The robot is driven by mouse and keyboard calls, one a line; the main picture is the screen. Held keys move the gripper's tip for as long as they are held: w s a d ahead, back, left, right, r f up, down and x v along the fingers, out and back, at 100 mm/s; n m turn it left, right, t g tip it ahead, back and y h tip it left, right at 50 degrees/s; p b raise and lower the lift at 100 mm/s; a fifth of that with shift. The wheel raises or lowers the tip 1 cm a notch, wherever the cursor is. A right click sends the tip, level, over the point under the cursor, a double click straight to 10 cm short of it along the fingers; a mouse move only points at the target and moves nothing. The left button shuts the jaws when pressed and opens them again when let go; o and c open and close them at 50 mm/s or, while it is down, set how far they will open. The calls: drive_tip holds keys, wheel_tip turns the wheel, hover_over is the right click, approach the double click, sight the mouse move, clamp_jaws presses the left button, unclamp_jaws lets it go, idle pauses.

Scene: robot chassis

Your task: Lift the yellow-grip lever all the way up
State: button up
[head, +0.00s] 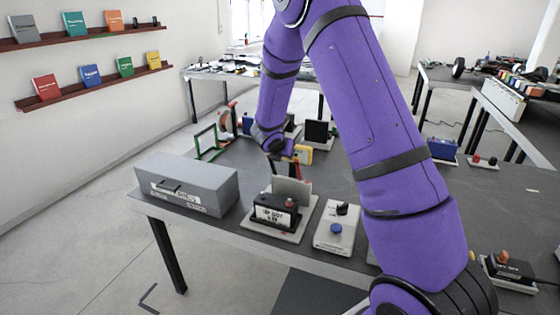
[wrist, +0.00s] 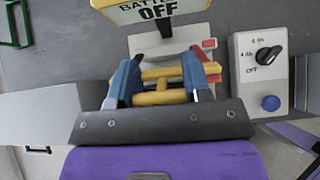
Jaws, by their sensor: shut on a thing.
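The yellow grip (wrist: 160,98) of the lever lies crosswise between my gripper's blue fingers in the wrist view. My gripper (wrist: 158,80) is shut on it. In the head view, my gripper (head: 284,160) is above the grey-based device (head: 275,211) with a black labelled front, and red parts show just below it. The grip itself is mostly hidden there by my wrist. A yellow-edged sign reading "BATTERY OFF" (wrist: 158,9) stands beyond the fingers in the wrist view. The lever's exact angle is hard to tell.
A grey box (head: 187,184) stands to the left on the table (head: 230,160). A white panel with a black knob and blue button (head: 337,228) is close on the right; it also shows in the wrist view (wrist: 258,75). Green frames (head: 207,143) stand behind, left.

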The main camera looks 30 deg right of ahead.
drive_tip(key=shift+w+d+r, duration=0.15)
drive_tip(key=shift+w+d, duration=0.25)
drive_tip(key=shift+d, duration=0.15)
drive_tip(key=shift+w+d+r, duration=0.15)
drive_tip(key=shift+w+d, duration=0.25)
drive_tip(key=shift+d, duration=0.15)
drive_tip(key=o, duration=1)
drive_tip(key=shift+f, duration=0.1)
drive_tip(key=v, duration=1)
drive_tip(key=shift+s+a+r, duration=0.15)
drive_tip(key=shift+a+r, duration=0.05)
drive_tip(key=shift+r, duration=0.1)
drive_tip(key=shift+r, duration=0.1)
